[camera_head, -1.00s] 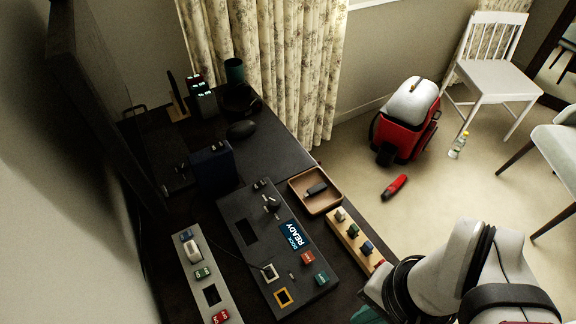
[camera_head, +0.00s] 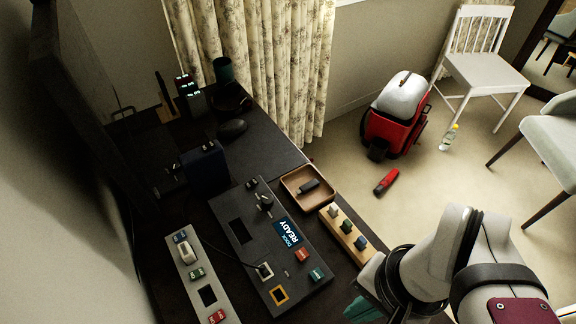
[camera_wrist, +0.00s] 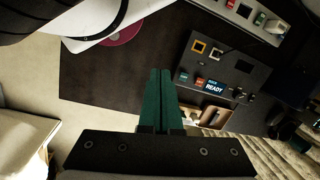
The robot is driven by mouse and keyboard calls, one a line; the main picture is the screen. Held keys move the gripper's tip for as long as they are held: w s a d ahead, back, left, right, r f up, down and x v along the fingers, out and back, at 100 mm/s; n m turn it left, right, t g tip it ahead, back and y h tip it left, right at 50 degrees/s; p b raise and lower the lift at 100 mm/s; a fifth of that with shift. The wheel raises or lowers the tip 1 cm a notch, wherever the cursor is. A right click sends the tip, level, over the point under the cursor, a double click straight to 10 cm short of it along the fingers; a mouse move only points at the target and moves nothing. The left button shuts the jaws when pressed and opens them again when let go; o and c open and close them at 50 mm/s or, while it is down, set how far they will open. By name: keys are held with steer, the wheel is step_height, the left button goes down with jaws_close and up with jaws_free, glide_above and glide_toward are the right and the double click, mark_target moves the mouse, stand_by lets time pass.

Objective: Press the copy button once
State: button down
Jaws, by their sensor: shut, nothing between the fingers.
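A dark dock panel (camera_head: 262,222) lies on the desk with a lit screen (camera_head: 287,233) reading "DOCK READY". It carries a red button (camera_head: 302,255) and a teal button (camera_head: 317,274); the wrist view also shows the red button (camera_wrist: 199,81) and the teal button (camera_wrist: 183,76). A grey strip (camera_head: 184,268) beside it has a green button (camera_head: 196,273) and a red button (camera_head: 217,316). Button labels are too small to read, so I cannot tell which is copy. My gripper (camera_wrist: 160,72) is shut and empty, apart from the buttons; its green fingers (camera_head: 362,310) show partly in the head view.
A wooden tray (camera_head: 294,182) with a dark stick and a wooden rack (camera_head: 338,237) of small coloured pieces lie right of the panel. A dark blue box (camera_head: 205,168) stands behind. A red vacuum (camera_head: 393,125) and white chair (camera_head: 485,65) are on the floor.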

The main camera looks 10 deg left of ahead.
steer(key=w+a+f+m+g+y, duration=0.25)
steer(key=w+m, duration=0.25)
steer(key=m, duration=0.4)
steer(key=m+y, duration=0.4)
steer(key=m, duration=0.4)
glide_above(323, 274)
step_height(323, 274, down, 4)
steer(key=shift+f, duration=0.2)
steer(key=shift+f, duration=4.4)
steer(key=shift+s, duration=0.1)
steer(key=shift+f, duration=0.4)
